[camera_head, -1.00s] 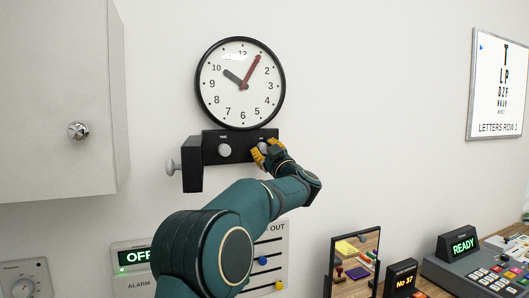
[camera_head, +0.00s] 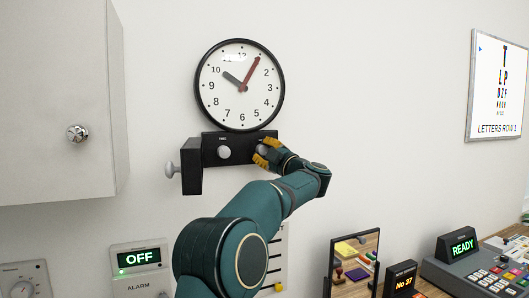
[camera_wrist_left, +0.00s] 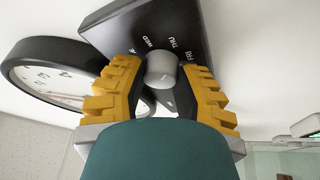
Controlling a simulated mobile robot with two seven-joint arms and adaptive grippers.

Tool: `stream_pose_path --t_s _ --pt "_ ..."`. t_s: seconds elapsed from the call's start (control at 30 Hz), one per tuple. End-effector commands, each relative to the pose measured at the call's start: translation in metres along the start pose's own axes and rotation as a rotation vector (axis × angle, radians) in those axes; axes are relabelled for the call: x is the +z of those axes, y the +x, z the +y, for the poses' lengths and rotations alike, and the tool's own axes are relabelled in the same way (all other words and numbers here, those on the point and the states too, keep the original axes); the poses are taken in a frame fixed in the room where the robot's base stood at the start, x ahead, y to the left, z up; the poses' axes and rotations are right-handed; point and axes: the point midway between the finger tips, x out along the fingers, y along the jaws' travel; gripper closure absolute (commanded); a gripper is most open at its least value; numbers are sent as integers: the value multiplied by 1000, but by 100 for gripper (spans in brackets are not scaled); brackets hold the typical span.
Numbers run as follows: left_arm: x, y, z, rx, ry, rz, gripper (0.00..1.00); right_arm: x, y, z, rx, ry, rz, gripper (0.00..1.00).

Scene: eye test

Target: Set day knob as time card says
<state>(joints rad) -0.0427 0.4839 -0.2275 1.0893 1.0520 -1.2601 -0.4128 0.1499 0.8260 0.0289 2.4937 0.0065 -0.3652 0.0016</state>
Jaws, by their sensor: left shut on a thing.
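The black knob box (camera_head: 209,161) is on the wall under the round clock (camera_head: 240,85). The grey day knob (camera_wrist_left: 161,69) is at its right end, and the labels WED, THU and FRI show beside it in the wrist view. My left gripper (camera_head: 267,151) is shut on the day knob, with one yellow finger on each side. A faint mark shows on the knob's face, but I cannot tell which day it points to. The time knob (camera_head: 224,152) is free, to the left. I cannot make out a time card.
A cabinet (camera_head: 55,95) with a round knob juts out at left. An OFF display (camera_head: 139,258) is below. A mirror (camera_head: 354,262), a No 37 display (camera_head: 400,280) and a READY device (camera_head: 462,246) stand at lower right. My arm covers part of a slider panel.

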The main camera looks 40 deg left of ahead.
Motion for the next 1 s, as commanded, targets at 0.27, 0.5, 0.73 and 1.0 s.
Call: stream_pose_path --t_s 0.27,0.5,0.73,1.0 --pt "-3 2 2 2 -4 6 100 0 0 0 0 0 0 53" --pt "-2 1 1 2 -2 4 36 0 0 0 0 0 0 53" --pt "-1 0 0 1 -1 1 36 0 0 0 0 0 0 53" --pt "-1 -34 1 3 -1 -2 36 0 0 0 0 0 0 53"
